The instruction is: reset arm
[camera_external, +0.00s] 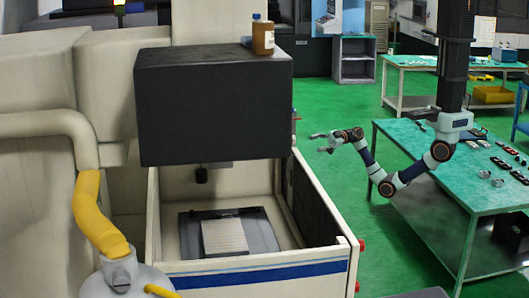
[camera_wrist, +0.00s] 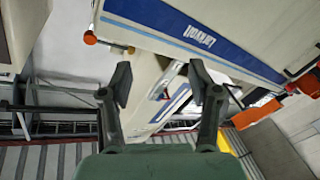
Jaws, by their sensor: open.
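My gripper (camera_external: 318,143) is at the end of my arm, which hangs from the gantry column at the right. It reaches left over the green floor, between the machine and the green-topped table. In the wrist view my gripper (camera_wrist: 160,85) has its two dark fingers spread apart with nothing between them. The spark erosion machine (camera_external: 250,278) stands to the left of my gripper, with its open tank and a blue stripe on the front. The machine's white panel with the blue stripe (camera_wrist: 190,30) fills the top of the wrist view.
A pale ribbed block (camera_external: 224,237) lies in the machine's tank under the black head (camera_external: 213,105). A brown bottle (camera_external: 262,36) stands on that head. The green table (camera_external: 480,190) carries several small parts. Open floor (camera_external: 340,185) lies between machine and table.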

